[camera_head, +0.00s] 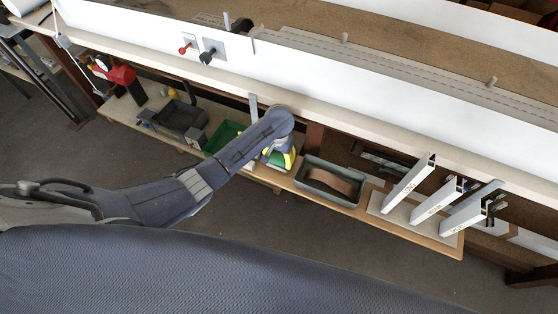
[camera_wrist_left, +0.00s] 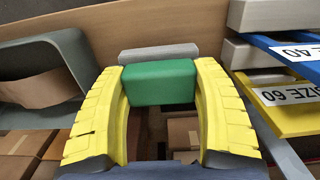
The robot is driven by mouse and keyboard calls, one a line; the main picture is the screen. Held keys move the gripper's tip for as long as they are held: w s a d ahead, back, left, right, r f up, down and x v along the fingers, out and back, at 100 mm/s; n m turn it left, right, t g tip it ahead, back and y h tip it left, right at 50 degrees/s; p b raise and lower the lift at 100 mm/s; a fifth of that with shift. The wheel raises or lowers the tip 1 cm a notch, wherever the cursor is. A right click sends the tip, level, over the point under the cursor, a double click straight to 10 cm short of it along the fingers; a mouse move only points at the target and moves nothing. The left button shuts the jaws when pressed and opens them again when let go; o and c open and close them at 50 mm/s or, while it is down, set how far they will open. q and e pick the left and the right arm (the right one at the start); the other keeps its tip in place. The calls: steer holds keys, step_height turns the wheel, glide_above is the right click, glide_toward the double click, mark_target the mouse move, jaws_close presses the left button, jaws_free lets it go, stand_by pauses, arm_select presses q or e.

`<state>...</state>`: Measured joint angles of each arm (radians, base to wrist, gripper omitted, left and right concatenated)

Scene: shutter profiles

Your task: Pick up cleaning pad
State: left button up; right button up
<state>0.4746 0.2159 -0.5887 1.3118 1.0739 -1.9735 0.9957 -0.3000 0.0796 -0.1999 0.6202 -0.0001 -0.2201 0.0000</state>
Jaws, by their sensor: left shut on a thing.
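The cleaning pad appears as a green block (camera_wrist_left: 160,83) with a grey layer (camera_wrist_left: 158,53) behind it in the left wrist view. My left gripper (camera_wrist_left: 160,88) has its yellow fingers closed on both sides of the pad, near the fingertips. In the head view my left gripper (camera_head: 281,160) is over the wooden shelf, between the green tray and the grey bin. The pad is mostly hidden there by my arm and fingers. My right gripper is in neither view.
A grey bin (camera_head: 307,181) holding a curved brown strip stands right of the gripper. A green tray (camera_head: 213,143) and a dark tray (camera_head: 180,119) are to the left. A long white workbench panel (camera_head: 330,66) runs behind the shelf.

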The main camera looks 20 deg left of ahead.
mark_target(279, 156)
arm_select(q)
step_height(279, 156, up, 18)
steer(key=shift+r, duration=0.25)
stand_by(0.3)
